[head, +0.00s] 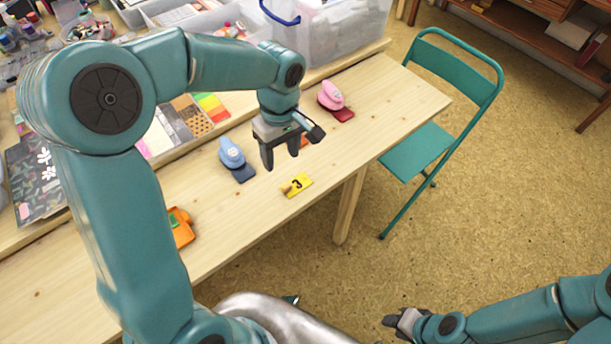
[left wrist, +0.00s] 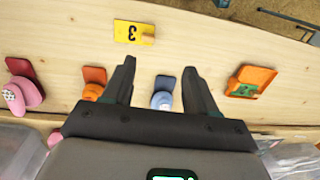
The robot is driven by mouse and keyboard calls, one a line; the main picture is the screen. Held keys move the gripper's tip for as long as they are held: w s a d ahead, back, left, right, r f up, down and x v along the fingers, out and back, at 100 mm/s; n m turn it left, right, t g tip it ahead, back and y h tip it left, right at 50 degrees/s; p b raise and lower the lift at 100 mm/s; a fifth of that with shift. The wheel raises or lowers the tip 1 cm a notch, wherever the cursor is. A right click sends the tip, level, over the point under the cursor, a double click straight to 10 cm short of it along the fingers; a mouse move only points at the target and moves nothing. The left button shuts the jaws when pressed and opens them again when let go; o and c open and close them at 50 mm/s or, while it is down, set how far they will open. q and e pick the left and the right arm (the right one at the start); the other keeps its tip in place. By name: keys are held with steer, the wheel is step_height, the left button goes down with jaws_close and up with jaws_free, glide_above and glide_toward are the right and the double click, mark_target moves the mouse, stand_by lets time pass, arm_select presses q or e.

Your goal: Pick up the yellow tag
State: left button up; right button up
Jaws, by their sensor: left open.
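The yellow tag (head: 297,186) with a black 3 lies flat on the wooden table near its front edge. It also shows in the left wrist view (left wrist: 127,32), beyond the fingertips, with a small peg-like piece at one end. My left gripper (head: 284,155) hangs above the table, a little behind the tag, open and empty. Its two fingers also show in the left wrist view (left wrist: 158,66), apart and not touching the tag. My right gripper (head: 398,322) is low at the right, over the floor and away from the table; its jaws are too small to read.
A blue stamp (head: 231,153) on a dark blue pad, a pink stamp (head: 331,95) on a red pad and an orange item (head: 180,227) stand on the table (head: 225,245). An orange-red pad (left wrist: 93,80) lies near my fingers. A green chair (head: 420,150) stands right.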

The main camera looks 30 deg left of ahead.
arm_select(q)
steer(key=r, duration=0.2)
steer(key=b, duration=0.1)
glide_above(287, 186)
steer(key=shift+t, duration=0.4)
steer(key=f, duration=1)
steer(key=shift+s+d+f, duration=0.1)
steer(key=shift+s+f, duration=0.05)
steer(key=shift+s, duration=0.15)
steer(key=f, duration=0.5)
steer(key=shift+w+f, duration=0.3)
steer(key=shift+f, duration=0.05)
steer(key=c, duration=0.9)
